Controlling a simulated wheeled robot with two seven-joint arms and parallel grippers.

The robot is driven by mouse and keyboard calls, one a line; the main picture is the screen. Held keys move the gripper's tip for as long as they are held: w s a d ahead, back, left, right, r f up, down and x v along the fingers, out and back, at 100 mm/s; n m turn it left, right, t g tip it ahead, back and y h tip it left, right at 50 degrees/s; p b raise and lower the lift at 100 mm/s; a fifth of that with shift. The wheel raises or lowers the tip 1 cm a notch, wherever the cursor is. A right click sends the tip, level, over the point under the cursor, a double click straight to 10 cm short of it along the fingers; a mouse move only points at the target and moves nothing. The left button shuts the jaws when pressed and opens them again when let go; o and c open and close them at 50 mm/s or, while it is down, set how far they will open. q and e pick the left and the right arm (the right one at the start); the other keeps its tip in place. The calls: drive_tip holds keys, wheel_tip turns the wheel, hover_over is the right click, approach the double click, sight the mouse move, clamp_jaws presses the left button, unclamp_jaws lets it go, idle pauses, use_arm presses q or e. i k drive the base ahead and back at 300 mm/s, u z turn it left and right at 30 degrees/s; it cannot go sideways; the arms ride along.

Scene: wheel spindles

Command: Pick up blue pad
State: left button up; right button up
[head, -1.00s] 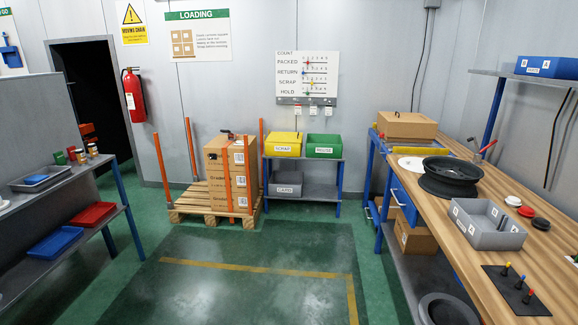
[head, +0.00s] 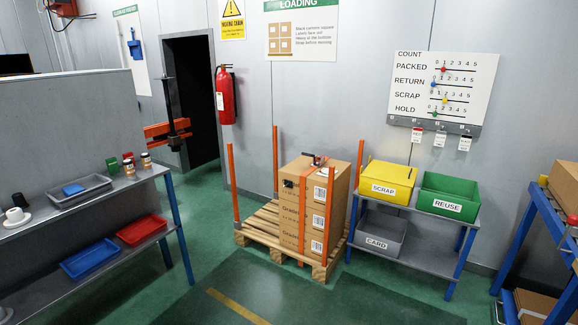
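A small blue pad (head: 73,189) lies in a grey tray (head: 98,194) on the top of the grey shelf unit at the left. Nothing covers it from this view. Neither of my grippers shows in the head view.
The shelf unit's lower shelf holds a blue tray (head: 90,261) and a red tray (head: 142,230). Jars (head: 146,161), a green box (head: 113,166) and a white cup (head: 15,215) share its top. A pallet (head: 270,222) with strapped cartons stands centrally. Green floor (head: 180,300) between is clear.

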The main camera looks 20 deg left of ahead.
sight(73, 190)
drive_tip(key=u, duration=0.8)
drive_tip(key=i, duration=1.1)
drive_tip(key=u, duration=1.8)
drive_tip(key=i, duration=1)
drive_tip(key=u, duration=0.55)
